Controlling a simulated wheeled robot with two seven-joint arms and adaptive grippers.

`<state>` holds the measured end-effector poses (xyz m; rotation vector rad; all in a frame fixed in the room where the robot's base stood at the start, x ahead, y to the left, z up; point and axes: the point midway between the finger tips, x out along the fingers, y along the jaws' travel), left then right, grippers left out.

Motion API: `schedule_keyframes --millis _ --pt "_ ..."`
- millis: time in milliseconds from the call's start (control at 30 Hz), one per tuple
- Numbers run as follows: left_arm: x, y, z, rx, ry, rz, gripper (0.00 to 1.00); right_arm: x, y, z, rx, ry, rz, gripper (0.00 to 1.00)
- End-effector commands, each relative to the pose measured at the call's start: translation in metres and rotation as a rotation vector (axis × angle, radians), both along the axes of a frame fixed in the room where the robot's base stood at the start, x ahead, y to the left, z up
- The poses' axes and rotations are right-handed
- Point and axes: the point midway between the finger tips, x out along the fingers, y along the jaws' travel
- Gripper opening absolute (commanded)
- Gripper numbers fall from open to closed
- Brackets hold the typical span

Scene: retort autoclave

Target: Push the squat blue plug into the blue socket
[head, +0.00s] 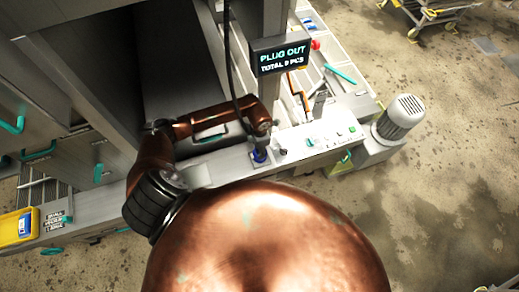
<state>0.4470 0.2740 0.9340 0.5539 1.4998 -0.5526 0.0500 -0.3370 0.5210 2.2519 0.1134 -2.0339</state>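My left arm comes in from the left, and its gripper (259,146) points down at the near edge of the control ledge. A small blue part (260,156) shows directly under the gripper. I cannot tell whether it is the squat blue plug, the blue socket, or both together. The gripper's fingers are too small and too hidden by the wrist to tell open from shut. A black cable (228,60) hangs from above and runs down behind my wrist. My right gripper is not in view.
A dark sign (281,55) reading "PLUG OUT" stands behind the ledge. The pale control panel (318,138) with buttons lies right of the gripper, with a grey motor (400,117) beyond. Open floor lies right.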

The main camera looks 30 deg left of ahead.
Motion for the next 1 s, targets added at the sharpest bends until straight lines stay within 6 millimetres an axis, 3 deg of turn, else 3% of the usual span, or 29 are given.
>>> schedule_keyframes --millis 1000 --pt "0.0001 -0.0001 -0.0005 -0.001 -0.001 0.0 0.09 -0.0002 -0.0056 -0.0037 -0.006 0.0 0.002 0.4"
